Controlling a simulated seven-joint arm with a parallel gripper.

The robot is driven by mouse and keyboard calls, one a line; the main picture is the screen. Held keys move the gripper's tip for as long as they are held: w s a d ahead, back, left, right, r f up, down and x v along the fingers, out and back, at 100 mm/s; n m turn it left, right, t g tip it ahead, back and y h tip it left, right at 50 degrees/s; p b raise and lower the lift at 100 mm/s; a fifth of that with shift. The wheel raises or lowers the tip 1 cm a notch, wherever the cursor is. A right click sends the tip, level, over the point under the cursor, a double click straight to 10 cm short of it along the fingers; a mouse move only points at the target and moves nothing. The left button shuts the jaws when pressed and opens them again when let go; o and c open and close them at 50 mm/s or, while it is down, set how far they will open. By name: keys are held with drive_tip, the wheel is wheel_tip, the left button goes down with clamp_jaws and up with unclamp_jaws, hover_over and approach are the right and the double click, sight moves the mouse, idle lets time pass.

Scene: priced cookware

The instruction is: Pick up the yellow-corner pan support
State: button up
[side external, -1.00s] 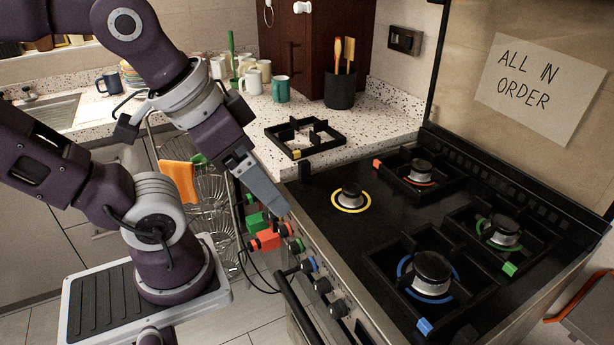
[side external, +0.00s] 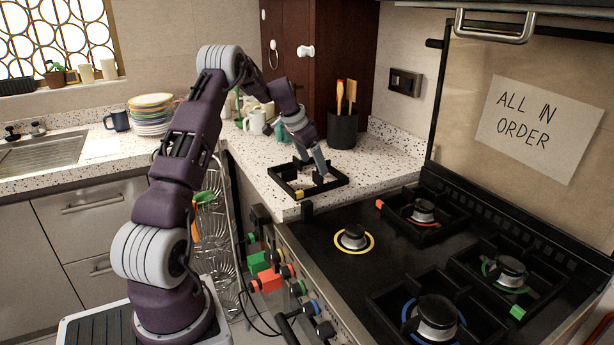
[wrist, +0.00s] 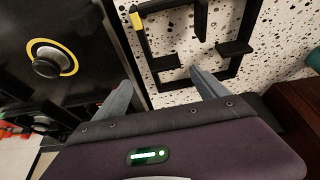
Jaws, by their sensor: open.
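The yellow-corner pan support (side external: 327,188) is a black square frame with inward prongs. It lies flat on the speckled counter, behind the hob's left side. Its yellow corner (side external: 299,194) points toward the hob; this corner also shows in the wrist view (wrist: 136,20). My gripper (side external: 325,172) is low over the support's right part, pointing down. In the wrist view my gripper (wrist: 161,82) has its fingers spread, with one frame bar running between and beyond them. Nothing is held. Whether the fingertips touch the support cannot be told.
The yellow-ringed burner (side external: 353,238) is bare. Other burners carry black supports with red (side external: 379,204), green (side external: 517,312) and blue marks. A utensil pot (side external: 342,130) stands behind the gripper, with mugs (side external: 256,122) to its left. Knobs line the hob's front.

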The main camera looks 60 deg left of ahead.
sight(318, 174)
drive_tip(key=x, duration=0.4)
drive_tip(key=a+x, duration=0.1)
drive_tip(key=x, duration=0.2)
drive_tip(key=shift+f, duration=0.15)
clamp_jaws()
